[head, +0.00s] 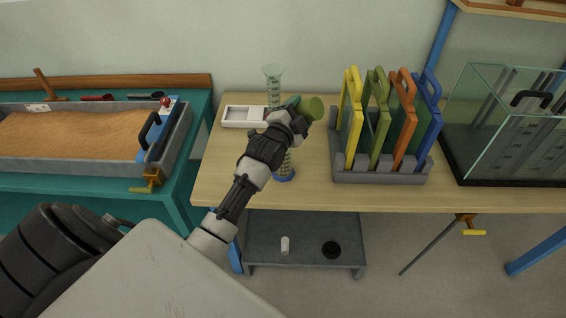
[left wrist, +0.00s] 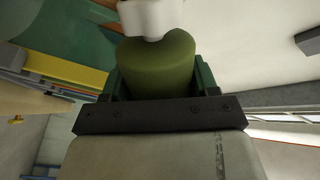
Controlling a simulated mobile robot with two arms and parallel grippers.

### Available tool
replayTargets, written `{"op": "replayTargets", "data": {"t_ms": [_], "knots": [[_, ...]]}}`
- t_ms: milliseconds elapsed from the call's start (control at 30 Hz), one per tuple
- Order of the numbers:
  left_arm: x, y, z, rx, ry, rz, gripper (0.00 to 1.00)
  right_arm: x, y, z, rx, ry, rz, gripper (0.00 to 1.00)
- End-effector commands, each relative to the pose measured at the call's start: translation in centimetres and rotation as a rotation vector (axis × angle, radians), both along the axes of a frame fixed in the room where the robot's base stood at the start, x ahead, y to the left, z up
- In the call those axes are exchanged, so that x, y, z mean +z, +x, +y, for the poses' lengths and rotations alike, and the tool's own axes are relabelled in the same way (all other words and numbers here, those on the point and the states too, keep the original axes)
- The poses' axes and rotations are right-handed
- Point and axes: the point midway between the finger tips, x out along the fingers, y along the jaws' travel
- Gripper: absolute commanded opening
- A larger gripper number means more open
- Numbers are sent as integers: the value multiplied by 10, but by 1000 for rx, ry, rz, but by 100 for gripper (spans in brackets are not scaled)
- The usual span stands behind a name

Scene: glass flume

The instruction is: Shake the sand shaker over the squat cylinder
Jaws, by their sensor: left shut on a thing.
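The sand shaker (head: 313,108) is an olive-green cylinder held in my left gripper (head: 302,109), above the wooden table and lying tilted in the head view. In the left wrist view the shaker (left wrist: 158,68) sits between the two green fingers. A clear graduated cylinder (head: 272,85) with a flared top shows behind my gripper. A graduated wall and a blue foot (head: 284,175) show below my wrist. My arm hides the part between, so I cannot tell whether these are one cylinder or two. My right gripper is not in view.
A grey rack (head: 380,177) with yellow, green, orange and blue handled plates stands right of the shaker. A glass tank (head: 505,125) is farther right. A white tray (head: 232,116) lies behind left. A sand-filled flume (head: 80,168) is on the teal bench at left.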

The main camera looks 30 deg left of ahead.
Motion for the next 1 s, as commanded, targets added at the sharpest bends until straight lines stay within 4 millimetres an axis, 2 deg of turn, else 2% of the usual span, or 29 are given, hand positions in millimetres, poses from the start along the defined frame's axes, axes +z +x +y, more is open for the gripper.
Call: {"op": "replayTargets", "data": {"t_ms": [167, 233, 267, 300, 333, 433, 767, 833, 867, 900, 933, 1000], "knots": [[2, 0, 0, -1, 0, -3, 32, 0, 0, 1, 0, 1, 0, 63], [33, 0, 0, -1, 5, -15, 32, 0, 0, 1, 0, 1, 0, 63], [34, 0, 0, -1, 4, -8, 32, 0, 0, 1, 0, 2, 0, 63], [10, 0, 0, 1, -3, 10, 32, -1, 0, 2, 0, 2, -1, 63], [-5, -1, 0, 0, -5, 13, 32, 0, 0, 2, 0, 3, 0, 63], [1, 0, 0, -1, 0, -3, 32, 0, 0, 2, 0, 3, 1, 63], [2, 0, 0, -1, 0, -3, 32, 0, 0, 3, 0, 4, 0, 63], [33, 0, 0, -1, 5, -15, 32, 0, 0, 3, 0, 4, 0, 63], [34, 0, 0, -1, 4, -8, 32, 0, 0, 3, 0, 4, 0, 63], [10, 0, 0, 1, -3, 10, 32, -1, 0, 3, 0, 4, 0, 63], [-5, -1, 0, 0, -5, 13, 32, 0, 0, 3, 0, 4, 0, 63], [0, 0, 0, 0, 0, -1, 32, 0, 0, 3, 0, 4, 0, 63]]}}
